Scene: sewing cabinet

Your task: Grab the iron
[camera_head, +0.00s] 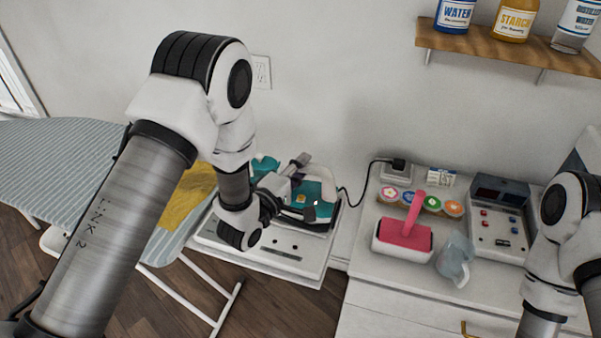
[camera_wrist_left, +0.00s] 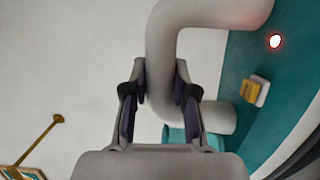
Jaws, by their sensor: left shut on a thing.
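The teal iron (camera_head: 318,192) with a pale grey handle sits on a white station (camera_head: 283,262) beside the striped board. My left gripper (camera_head: 292,180) is at the iron, shut on its handle. In the left wrist view, the curved handle (camera_wrist_left: 162,50) runs between the two dark-padded fingers of my left gripper (camera_wrist_left: 158,100). The teal body of the iron (camera_wrist_left: 243,65), with a red-ringed light and a yellow button, fills the right of that view. My wrist hides part of the iron in the head view. My right gripper is out of view.
The striped ironing board (camera_head: 60,160) with a yellow cloth (camera_head: 185,200) is at left. A wooden shelf (camera_head: 490,45) carries bottles above.

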